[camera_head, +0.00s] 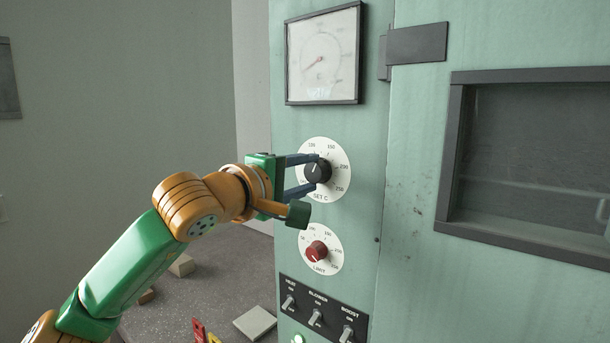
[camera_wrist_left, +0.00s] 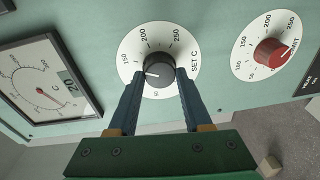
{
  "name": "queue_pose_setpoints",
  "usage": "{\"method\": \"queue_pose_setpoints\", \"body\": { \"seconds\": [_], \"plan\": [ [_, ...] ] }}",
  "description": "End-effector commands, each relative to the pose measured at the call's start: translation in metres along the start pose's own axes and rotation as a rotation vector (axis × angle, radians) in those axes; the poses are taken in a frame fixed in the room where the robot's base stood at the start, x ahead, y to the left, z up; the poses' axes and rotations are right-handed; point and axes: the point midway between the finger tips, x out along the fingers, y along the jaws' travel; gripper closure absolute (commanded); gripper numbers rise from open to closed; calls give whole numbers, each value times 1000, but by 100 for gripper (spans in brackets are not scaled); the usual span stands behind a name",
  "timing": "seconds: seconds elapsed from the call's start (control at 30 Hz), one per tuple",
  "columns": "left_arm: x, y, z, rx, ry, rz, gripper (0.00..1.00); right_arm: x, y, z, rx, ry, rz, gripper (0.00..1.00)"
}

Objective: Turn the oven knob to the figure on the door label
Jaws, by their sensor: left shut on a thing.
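The black oven knob (camera_head: 318,171) sits at the centre of the white SET C dial (camera_head: 338,186) on the green oven front. My left gripper (camera_head: 312,174) has its two blue fingers closed on either side of the knob. The left wrist view also shows the knob (camera_wrist_left: 159,70) between the fingers (camera_wrist_left: 157,85). The knob's white pointer line appears to lie between 100 and 150; a finger covers part of the scale in the wrist view. The oven door (camera_head: 414,150) is at the right; no label figure is visible on the part in view. My right gripper is out of view.
A red LIMIT knob (camera_head: 317,250) is just below, close to the gripper. A square gauge (camera_head: 323,55) is above. Several toggle switches (camera_head: 316,317) sit lower down. A dark door window (camera_head: 540,160) is at the right. Loose blocks lie on the bench (camera_head: 225,285).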

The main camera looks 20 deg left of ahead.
Motion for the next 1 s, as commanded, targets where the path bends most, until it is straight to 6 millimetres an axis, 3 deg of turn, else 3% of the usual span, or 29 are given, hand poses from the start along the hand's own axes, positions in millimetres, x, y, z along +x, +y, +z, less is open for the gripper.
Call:
{"method": "queue_pose_setpoints", "body": {
  "seconds": [0.37, 0.4, 0.5, 0.8, 1.0],
  "plan": [
    [0, 2, 0, 5, 1, 5, 100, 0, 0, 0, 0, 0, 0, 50],
    [0, 2, 0, 5, 1, 5, 48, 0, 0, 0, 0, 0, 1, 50],
    [0, 2, 0, 4, 1, 4, 21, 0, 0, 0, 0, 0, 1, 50],
    [-2, 0, 0, 4, 0, 3, 20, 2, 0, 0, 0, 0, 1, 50],
    [-39, -5, 0, 6, 2, 7, 20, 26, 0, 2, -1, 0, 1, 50]
  ]
}}
